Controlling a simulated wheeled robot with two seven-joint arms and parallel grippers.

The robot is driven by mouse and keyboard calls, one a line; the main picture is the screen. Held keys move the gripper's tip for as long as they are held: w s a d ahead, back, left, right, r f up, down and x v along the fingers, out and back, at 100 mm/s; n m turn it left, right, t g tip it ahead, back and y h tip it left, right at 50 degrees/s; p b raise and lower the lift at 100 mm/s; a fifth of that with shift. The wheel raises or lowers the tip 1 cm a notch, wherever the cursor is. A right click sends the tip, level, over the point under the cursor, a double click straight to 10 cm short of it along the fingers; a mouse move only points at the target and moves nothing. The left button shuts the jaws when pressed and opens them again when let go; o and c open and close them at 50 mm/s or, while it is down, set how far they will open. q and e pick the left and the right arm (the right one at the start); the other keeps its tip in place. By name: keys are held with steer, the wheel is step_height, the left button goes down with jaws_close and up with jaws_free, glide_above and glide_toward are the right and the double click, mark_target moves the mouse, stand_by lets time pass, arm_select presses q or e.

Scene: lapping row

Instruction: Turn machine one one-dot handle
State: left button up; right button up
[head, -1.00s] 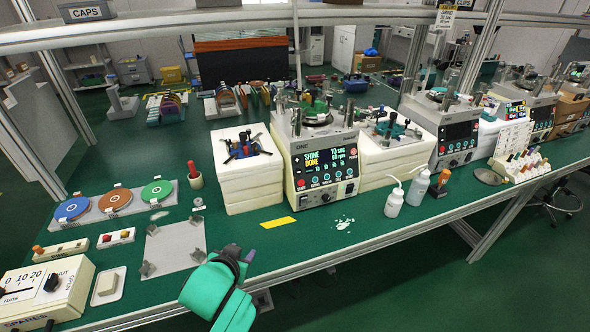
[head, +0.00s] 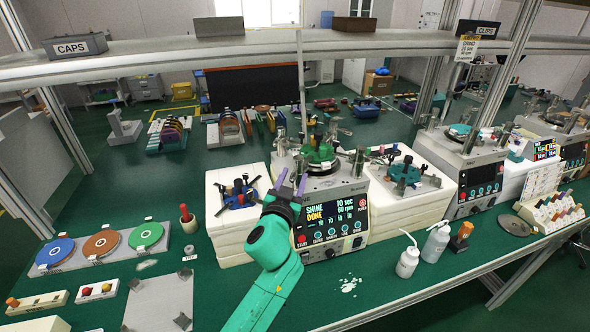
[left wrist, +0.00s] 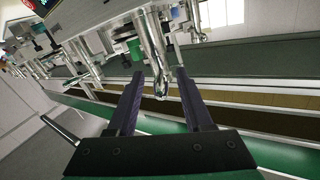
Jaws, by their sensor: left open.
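Machine one (head: 345,196), a white box with a lit screen and a row of buttons, stands mid-bench. Its top carries a green fixture (head: 320,155) and several upright metal handles, one at the left (head: 281,143). No dot marks can be made out, so I cannot tell which is the one-dot handle. My left gripper (head: 291,182) is open in front of the machine's upper left corner. In the left wrist view a chrome handle (left wrist: 152,50) hangs between the two dark fingers (left wrist: 158,82), apparently beyond their tips; contact cannot be told. My right gripper is out of view.
A white block stack (head: 225,236) with a blue clamp fixture stands left of machine one, and another with a teal fixture (head: 403,173) stands right. Wash bottles (head: 408,262) stand at the front right. A shelf rail (head: 150,62) crosses above.

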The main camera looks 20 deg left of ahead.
arm_select(q)
steer(key=shift+w+r, duration=0.1)
steer(key=shift+w, duration=0.65)
steer(key=shift+s, duration=0.1)
steer(key=shift+s+r, duration=0.1)
steer(key=shift+c, duration=0.7)
jaws_close()
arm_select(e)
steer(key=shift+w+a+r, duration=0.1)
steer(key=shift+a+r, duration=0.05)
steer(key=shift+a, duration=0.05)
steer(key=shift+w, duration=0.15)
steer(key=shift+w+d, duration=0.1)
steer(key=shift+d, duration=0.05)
